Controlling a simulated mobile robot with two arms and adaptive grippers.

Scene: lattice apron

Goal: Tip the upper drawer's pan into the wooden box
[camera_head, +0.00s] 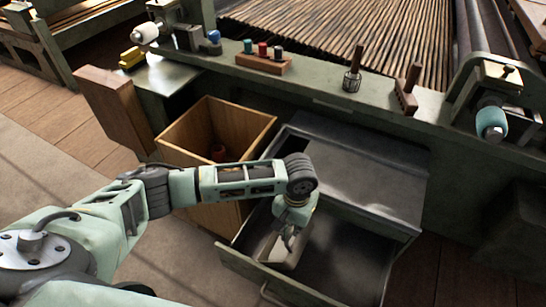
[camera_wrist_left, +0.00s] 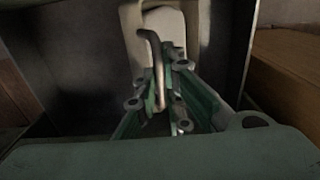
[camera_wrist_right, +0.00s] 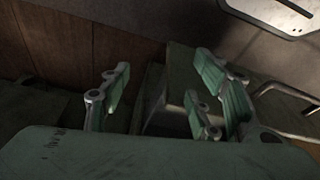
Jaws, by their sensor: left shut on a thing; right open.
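A drawer (camera_head: 345,262) stands open under the grey cabinet top (camera_head: 375,165). A small pale pan (camera_head: 293,256) is inside at its left side. My left gripper (camera_head: 289,232) reaches down over the pan. In the left wrist view its fingers (camera_wrist_left: 160,103) are shut on the pan's curved metal handle (camera_wrist_left: 152,50), with the pale pan (camera_wrist_left: 135,25) behind. The pan's contents are hidden. The open-topped wooden box (camera_head: 237,118) stands left of the drawer, with a small reddish-brown object (camera_head: 217,152) inside. My right gripper (camera_wrist_right: 160,92) is open and shows only in its wrist view.
Above the cabinet, a green ledge (camera_head: 325,88) carries a wooden block with several coloured pegs (camera_head: 264,58) and a wire-like holder (camera_head: 352,78).

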